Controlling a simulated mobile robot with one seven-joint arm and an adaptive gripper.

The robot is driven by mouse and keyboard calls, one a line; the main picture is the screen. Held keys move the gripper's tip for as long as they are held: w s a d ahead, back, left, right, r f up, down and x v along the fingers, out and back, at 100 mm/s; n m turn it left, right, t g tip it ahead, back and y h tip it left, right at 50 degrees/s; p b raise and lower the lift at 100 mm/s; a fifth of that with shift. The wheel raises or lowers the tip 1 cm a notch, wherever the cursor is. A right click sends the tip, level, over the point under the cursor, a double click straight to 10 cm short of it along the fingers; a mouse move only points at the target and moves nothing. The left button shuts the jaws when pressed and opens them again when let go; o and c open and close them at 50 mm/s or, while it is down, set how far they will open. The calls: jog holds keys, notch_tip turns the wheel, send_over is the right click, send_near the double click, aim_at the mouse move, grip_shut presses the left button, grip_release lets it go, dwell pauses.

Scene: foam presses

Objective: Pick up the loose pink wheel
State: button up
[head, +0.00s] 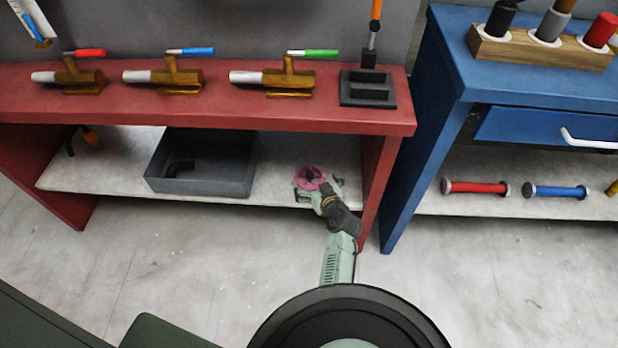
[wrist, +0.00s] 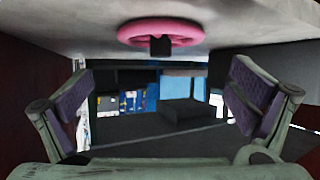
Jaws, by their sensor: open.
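The pink wheel (head: 318,179) is on the pale lower shelf of the red bench, near its right end. In the wrist view the pink wheel (wrist: 160,27) shows at the top middle as a ring with a dark block in front of its middle. My gripper (head: 312,192) is at the wheel, inside the shelf space, and partly overlaps it in the head view. In the wrist view my gripper (wrist: 158,75) has its two purple-padded fingers wide apart with nothing between them. The wheel shows beyond and above the gap. I cannot tell whether a finger touches it.
A grey bin (head: 200,185) stands on the same shelf to the left. The red bench top (head: 215,110) is above the shelf, with several brown tools and a black holder (head: 367,88). The bench's right leg (head: 378,185) is close to my arm. A blue bench (head: 420,130) stands right.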

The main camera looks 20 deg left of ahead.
aim_at(310, 175)
jog(key=b+x, duration=0.1)
jog(key=x, duration=0.5)
jog(key=shift+w+a, duration=0.15)
jog(key=shift+c, duration=0.4)
jog(key=shift+f, duration=0.2)
jog(key=c, duration=1.9)
jog(key=shift+c, duration=0.2)
